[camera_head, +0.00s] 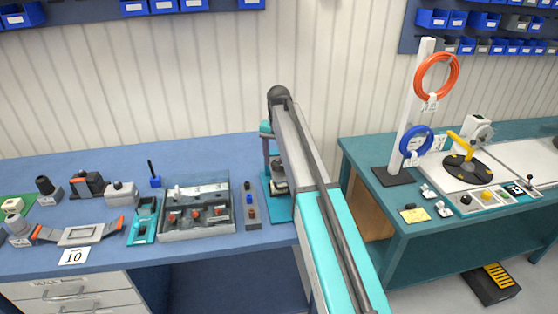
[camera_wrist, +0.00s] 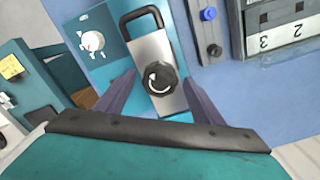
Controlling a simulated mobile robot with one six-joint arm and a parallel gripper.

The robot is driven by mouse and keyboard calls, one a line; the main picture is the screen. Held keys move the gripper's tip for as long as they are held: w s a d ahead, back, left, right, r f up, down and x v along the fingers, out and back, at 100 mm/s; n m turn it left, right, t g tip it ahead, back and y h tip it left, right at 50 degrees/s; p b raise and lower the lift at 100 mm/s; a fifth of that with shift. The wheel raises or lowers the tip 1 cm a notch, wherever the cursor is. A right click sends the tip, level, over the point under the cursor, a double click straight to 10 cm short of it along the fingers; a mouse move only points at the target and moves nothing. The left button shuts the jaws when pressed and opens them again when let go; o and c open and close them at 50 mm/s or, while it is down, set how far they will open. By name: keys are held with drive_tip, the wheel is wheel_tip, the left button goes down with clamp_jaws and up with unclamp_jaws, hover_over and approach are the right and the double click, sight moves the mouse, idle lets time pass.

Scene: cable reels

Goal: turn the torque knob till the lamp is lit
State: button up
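In the wrist view a black round knob (camera_wrist: 158,78) with a white curved arrow sits on a silver plate with a black loop handle. The plate is on a teal base (camera_wrist: 104,68). A smaller white dial (camera_wrist: 93,41) with marks around it is on the same base, to the left. I cannot tell by a label which one is the torque knob. My gripper (camera_wrist: 157,86) is open, one finger on each side of the black knob; contact cannot be told. In the head view my arm partly hides this device (camera_head: 281,206). I cannot make out a lit lamp.
A grey strip (camera_head: 251,220) with small coloured parts stands close left of the device, then a clear-sided tray (camera_head: 196,234). The blue bench (camera_head: 100,163) ends just right of the device. Beyond a gap stands a teal bench (camera_head: 360,160) with cable reels.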

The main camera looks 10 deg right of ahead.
wheel_tip(320, 180, up, 14)
drive_tip(key=p, duration=0.5)
idle(0.5)
drive_tip(key=shift+f, duration=0.15)
